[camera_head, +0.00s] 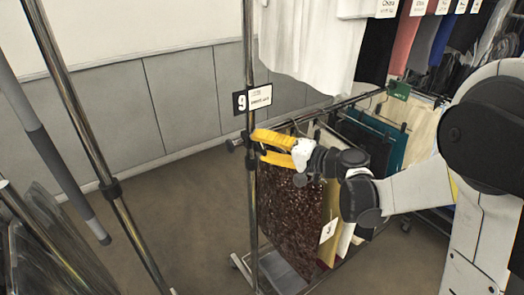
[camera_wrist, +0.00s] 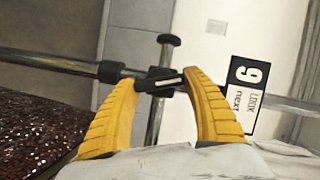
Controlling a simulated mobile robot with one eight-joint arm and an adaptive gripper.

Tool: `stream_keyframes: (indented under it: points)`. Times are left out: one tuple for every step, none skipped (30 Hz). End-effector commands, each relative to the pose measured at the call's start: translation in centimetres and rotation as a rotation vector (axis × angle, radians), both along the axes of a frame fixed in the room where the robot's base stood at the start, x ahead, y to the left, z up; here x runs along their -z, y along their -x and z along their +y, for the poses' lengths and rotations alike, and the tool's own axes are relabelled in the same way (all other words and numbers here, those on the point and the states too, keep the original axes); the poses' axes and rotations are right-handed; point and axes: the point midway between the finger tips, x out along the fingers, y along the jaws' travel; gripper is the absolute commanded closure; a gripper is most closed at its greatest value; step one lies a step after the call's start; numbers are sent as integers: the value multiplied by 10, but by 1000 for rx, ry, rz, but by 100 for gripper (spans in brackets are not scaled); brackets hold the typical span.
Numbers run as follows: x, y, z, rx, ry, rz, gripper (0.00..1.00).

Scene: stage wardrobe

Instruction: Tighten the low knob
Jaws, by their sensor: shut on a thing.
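A small black knob (camera_wrist: 163,78) sits on the dark clamp where the chrome rail crosses the rack's upright (camera_head: 249,200). In the wrist view my gripper (camera_wrist: 164,88) has its two yellow fingers on either side of this knob, with the tips closed on it. In the head view my gripper (camera_head: 258,147) reaches in from the right to the upright, below the number 9 sign (camera_head: 252,98). The fingers mostly hide the knob there. The rail's black end cap (camera_head: 232,145) sticks out left of the upright and shows in the wrist view (camera_wrist: 168,39).
A dark sequinned garment (camera_head: 287,215) hangs close below my gripper, with more hung clothes (camera_head: 370,145) behind. A white garment (camera_head: 310,45) hangs above. Another chrome pole (camera_head: 85,110) stands at the left. The floor (camera_head: 190,205) between is clear.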

Motion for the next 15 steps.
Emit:
stream_keyframes:
  points:
    - [3,0,0,1,-31,20,72]
    - [3,0,0,0,-52,35,72]
    - [3,0,0,0,-78,53,72]
    - [3,0,0,0,-97,65,72]
    - [4,0,0,0,-115,78,72]
    - [4,0,0,0,-138,93,72]
    - [4,0,0,0,-155,105,72]
    - [4,0,0,0,-169,115,72]
    - [4,0,0,0,-189,129,72]
    - [3,0,0,0,-203,137,72]
    - [3,0,0,0,-215,146,72]
    - [3,0,0,0,-230,156,72]
    - [3,0,0,0,-239,163,72]
    - [3,0,0,0,-250,170,72]
    - [3,0,0,0,-262,177,72]
